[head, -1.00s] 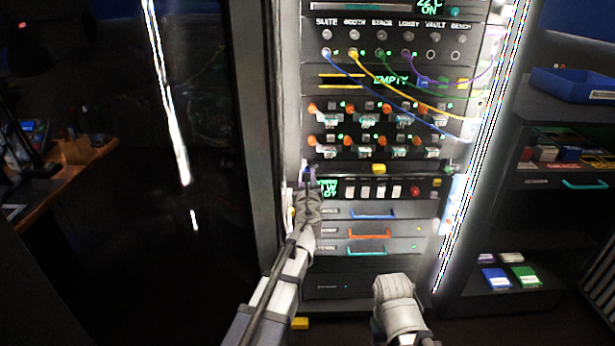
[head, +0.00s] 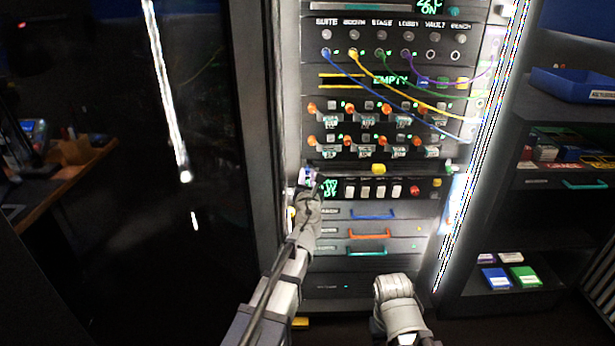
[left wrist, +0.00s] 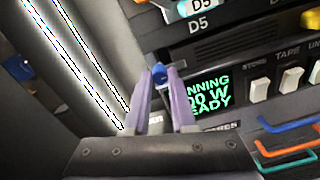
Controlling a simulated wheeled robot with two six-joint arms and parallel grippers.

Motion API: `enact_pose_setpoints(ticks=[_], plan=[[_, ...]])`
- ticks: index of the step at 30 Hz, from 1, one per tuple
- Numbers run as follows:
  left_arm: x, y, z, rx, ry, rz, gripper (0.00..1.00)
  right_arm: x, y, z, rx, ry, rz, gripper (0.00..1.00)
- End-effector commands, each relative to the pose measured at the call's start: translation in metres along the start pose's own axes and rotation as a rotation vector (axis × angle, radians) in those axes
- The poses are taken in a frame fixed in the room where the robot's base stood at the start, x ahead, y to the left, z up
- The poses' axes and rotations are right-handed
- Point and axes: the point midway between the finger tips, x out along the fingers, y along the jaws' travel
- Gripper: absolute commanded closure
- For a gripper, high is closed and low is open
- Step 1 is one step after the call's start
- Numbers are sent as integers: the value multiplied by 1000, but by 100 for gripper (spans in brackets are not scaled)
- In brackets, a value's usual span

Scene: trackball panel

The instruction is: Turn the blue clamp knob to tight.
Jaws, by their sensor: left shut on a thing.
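The blue clamp knob (left wrist: 159,74) shows in the left wrist view between the tips of two pale purple fingers, beside the green-lit display. My left gripper (left wrist: 160,88) is shut on it. In the head view my left gripper (head: 309,181) is at the left edge of the rack, just left of the same display, and its hand mostly hides the knob. The knob's tight mark cannot be read. My right gripper (head: 393,287) is low in front of the rack, away from the knob, and its fingers cannot be made out.
The display (left wrist: 208,95) and white switches (head: 380,190) lie right of the knob. Drawers with blue (head: 372,215), orange (head: 368,233) and teal (head: 366,250) handles are below. Patch cables hang above. A shelf with a blue bin (head: 575,84) stands at right.

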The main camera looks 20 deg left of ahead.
Motion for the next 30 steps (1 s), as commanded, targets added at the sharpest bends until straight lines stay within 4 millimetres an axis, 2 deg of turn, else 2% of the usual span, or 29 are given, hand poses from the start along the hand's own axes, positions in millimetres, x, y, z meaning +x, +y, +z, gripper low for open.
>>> enact_pose_setpoints(ticks=[8,9,16,25,30], plan=[[-2,0,0,-1,0,-1,100,0,0,0,0,0,0,50],[-2,0,0,-1,0,-1,73,0,0,0,0,0,0,50],[-1,0,0,-1,0,0,47,0,0,0,0,0,0,50],[-2,0,0,0,0,0,46,0,0,0,0,0,0,50],[-13,0,0,0,0,-1,46,0,0,0,0,0,0,50]])
